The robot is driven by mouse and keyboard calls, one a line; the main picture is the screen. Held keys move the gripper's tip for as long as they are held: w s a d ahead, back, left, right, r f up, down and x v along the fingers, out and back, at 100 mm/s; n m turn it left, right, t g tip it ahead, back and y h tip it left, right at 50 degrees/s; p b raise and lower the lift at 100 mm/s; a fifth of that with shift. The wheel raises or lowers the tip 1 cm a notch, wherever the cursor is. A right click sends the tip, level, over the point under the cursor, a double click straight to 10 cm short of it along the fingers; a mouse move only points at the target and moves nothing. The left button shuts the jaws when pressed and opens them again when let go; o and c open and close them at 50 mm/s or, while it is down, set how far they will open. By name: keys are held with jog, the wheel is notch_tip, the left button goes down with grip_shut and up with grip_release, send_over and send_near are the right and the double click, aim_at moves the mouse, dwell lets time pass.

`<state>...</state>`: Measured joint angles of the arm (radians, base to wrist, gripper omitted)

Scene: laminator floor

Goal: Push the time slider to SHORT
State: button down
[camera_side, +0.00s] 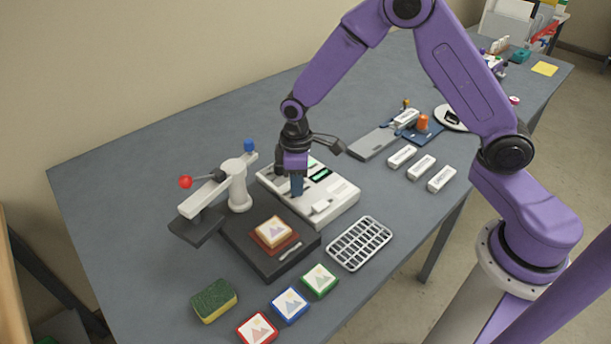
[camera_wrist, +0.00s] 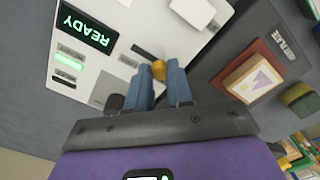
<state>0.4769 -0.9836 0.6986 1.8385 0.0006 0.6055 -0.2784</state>
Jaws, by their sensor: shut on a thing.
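The white control unit (camera_side: 338,200) stands on the table behind the dark press base; its white face (camera_wrist: 125,25) fills much of the wrist view. A small orange-yellow knob (camera_wrist: 158,70), apparently the time slider's, sits between my fingertips. My gripper (camera_side: 297,192) points down at the unit, and its blue fingers (camera_wrist: 160,76) are shut on the knob. The fingers hide the knob in the side view. Small labels beside it are too blurred to read, so I cannot tell which end is SHORT.
A display (camera_wrist: 85,30) reads READY, above a lit green label (camera_wrist: 68,62). A lever press (camera_side: 238,185) with a red ball stands left, beside a dark base (camera_side: 250,250) holding a picture tile (camera_side: 273,231). A wire rack (camera_side: 359,243) and sponge (camera_side: 214,300) lie in front.

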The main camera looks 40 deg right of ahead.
jog(key=shift+a, duration=0.85)
jog(key=c, duration=1)
grip_release()
jog(key=shift+r, duration=0.25)
notch_tip(320, 180, up, 17)
